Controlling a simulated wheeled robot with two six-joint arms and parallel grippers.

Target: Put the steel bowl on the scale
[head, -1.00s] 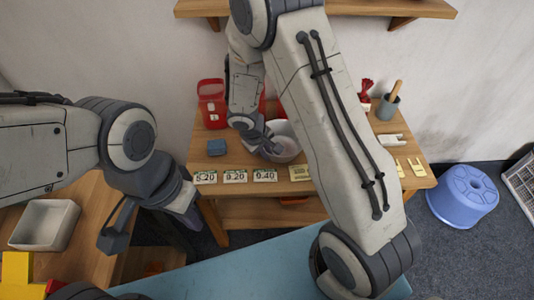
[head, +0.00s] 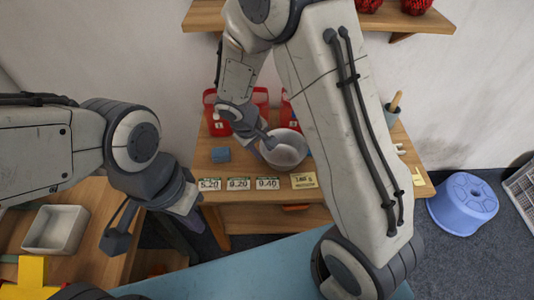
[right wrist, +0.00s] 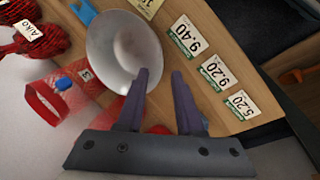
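The steel bowl (head: 288,152) is round and shiny, and it stands on the wooden table behind the price cards. It fills the upper middle of the right wrist view (right wrist: 115,45). My right gripper (right wrist: 160,72) is open at the bowl's near rim. One finger overlaps the rim in that view and the other is outside it; contact cannot be told. In the head view my right gripper (head: 264,143) is at the bowl's left side. My left gripper (head: 190,215) hangs at the left, away from the bowl, its fingers unclear. I cannot make out the scale.
Price cards (head: 238,184) line the table's front edge, with a yellow label (head: 303,181) beside them. A blue block (head: 220,155) lies left of the bowl. Red containers (head: 215,115) stand behind. A white tray (head: 56,229) is on the left table. A blue stool (head: 464,202) stands right.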

